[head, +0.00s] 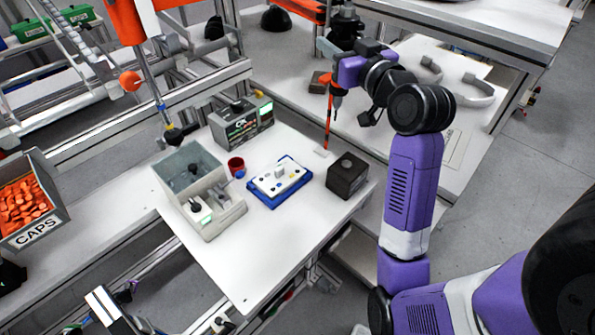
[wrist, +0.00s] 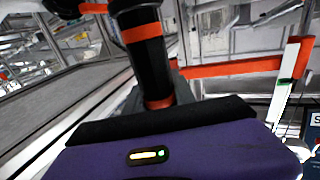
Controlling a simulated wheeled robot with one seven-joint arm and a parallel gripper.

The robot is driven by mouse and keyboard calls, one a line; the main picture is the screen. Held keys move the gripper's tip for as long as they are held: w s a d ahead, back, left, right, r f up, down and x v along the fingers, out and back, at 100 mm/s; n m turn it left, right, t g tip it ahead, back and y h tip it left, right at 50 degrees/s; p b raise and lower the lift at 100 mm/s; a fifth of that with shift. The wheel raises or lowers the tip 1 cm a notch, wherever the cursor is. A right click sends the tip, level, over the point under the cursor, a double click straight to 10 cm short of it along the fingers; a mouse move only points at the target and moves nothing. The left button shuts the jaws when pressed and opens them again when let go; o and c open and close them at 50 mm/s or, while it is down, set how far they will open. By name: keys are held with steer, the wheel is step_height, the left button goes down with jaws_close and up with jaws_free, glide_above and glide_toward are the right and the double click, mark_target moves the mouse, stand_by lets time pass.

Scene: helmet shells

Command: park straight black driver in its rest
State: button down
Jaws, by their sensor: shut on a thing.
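The straight black driver (head: 337,98) hangs upright from my gripper (head: 338,68), its tip pointing down over the right part of the work area. In the wrist view the driver (wrist: 145,50) is a black cylinder with orange bands, just beyond my purple gripper body. My gripper is shut on it; the fingertips are mostly hidden. A dark block (head: 347,178) with a round feature on top stands at the right edge of the white table, below and nearer than the driver. I cannot tell for sure whether this block is the rest.
The white table (head: 262,262) also holds a grey bin (head: 190,172), a red cup (head: 236,166), a blue-edged fixture (head: 279,182) and a controller box (head: 242,122). The table's front is clear.

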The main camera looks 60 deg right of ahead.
steer(key=w+d, duration=0.2)
steer(key=d, duration=0.3)
steer(key=shift+w+d, duration=0.4)
stand_by(0.4)
steer(key=c, duration=1)
jaws_free()
steer(key=shift+o, duration=0.2)
steer(key=o, duration=0.8)
steer(key=shift+c, duration=0.2)
